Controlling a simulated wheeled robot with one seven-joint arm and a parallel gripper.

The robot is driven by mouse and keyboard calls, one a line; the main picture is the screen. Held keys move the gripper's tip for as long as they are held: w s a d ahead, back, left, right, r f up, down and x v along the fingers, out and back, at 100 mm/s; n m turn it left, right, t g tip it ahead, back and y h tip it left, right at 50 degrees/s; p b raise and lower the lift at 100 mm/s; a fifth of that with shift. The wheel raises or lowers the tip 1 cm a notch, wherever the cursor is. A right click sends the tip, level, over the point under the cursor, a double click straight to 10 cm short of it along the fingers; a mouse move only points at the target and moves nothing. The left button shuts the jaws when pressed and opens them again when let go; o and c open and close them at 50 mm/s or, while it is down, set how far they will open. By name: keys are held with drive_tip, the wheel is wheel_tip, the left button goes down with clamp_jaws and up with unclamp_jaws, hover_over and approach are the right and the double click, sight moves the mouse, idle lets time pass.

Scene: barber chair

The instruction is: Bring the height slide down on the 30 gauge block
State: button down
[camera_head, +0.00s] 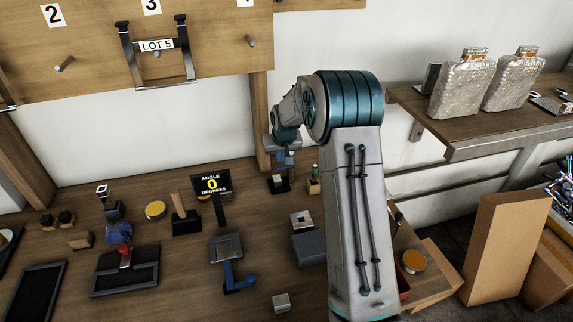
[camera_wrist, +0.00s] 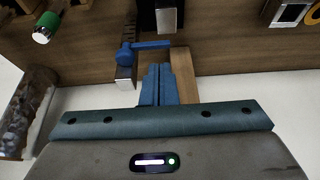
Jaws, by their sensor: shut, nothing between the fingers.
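My gripper (camera_wrist: 157,86) is shut and empty, with its blue fingers together. In the wrist view a dark upright column (camera_wrist: 129,22) carries a blue slide piece with a side arm (camera_wrist: 150,44), which looks like the height slide. The fingertips are just below that arm in the picture; I cannot tell whether they touch it. In the head view my gripper (camera_head: 284,158) is at the back of the bench, above a small dark stand with a pale block (camera_head: 279,184). I can read no 30 on any block, so the gauge block cannot be told apart.
A wooden post (camera_wrist: 184,75) is beside the fingers. An angle display reading 0 (camera_head: 211,185) stands to the left. A shelf (camera_head: 480,130) is at right.

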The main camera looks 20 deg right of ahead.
drive_tip(key=shift+f+b, duration=2.55)
drive_tip(key=shift+f, duration=0.7)
idle(0.3)
drive_tip(key=shift+r, duration=0.15)
idle(0.3)
wheel_tip(320, 180, up, 8)
drive_tip(key=p, duration=0.4)
idle(0.5)
drive_tip(key=s+a+r, duration=0.1)
drive_tip(key=s+r, duration=0.5)
drive_tip(key=s, duration=0.4)
drive_tip(key=s+a+r, duration=0.2)
drive_tip(key=s+r, duration=0.4)
drive_tip(key=s, duration=0.4)
drive_tip(key=s+g, duration=0.1)
drive_tip(key=s, duration=1.9)
drive_tip(key=shift+s+a+f+g, duration=0.15)
drive_tip(key=shift+s+a+g, duration=0.15)
drive_tip(key=shift+s+a, duration=0.1)
